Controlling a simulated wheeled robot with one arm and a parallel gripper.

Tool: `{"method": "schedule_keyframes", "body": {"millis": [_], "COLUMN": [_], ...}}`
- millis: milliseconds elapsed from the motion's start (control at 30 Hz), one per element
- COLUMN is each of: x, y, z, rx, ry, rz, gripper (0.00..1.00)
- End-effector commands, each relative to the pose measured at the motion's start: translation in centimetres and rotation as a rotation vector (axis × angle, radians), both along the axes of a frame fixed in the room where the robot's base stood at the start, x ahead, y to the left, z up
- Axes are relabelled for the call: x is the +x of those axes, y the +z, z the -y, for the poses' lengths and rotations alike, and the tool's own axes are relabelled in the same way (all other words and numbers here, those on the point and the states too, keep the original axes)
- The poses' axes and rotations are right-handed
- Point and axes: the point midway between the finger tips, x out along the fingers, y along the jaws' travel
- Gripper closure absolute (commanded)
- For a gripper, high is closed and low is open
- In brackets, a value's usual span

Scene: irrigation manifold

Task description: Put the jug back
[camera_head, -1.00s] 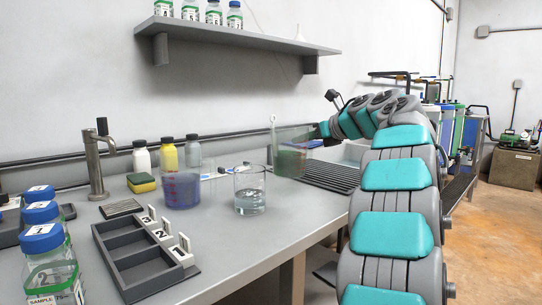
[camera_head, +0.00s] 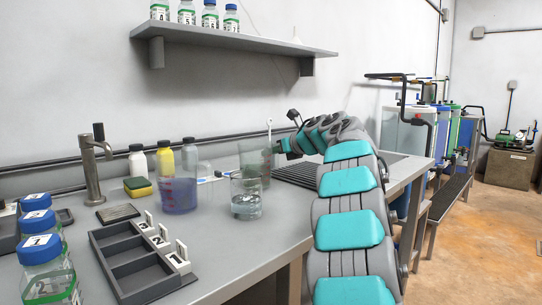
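A glass beaker (camera_head: 246,199) with clear liquid stands in front of the jug. A blue-purple see-through vessel (camera_head: 178,194) with red markings stands to the left.
A black ribbed drainer (camera_head: 297,175) lies right of the jug. A tap (camera_head: 92,172), several bottles (camera_head: 165,158), a sponge (camera_head: 138,187) and a numbered tray (camera_head: 131,266) occupy the counter's left. A shelf (camera_head: 230,36) hangs above. Bare counter (camera_head: 236,240) lies in front of the beaker.

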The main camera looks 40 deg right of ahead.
Motion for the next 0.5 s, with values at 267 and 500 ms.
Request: {"method": "schedule_keyframes", "body": {"millis": [267, 500], "x": [-0.05, -0.04], "y": [-0.21, -0.51], "z": [0.01, 0.01], "rx": [0.001, 0.000], "ry": [-0.001, -0.001], "rz": [0.001, 0.000], "gripper": [1.00, 0.80]}}
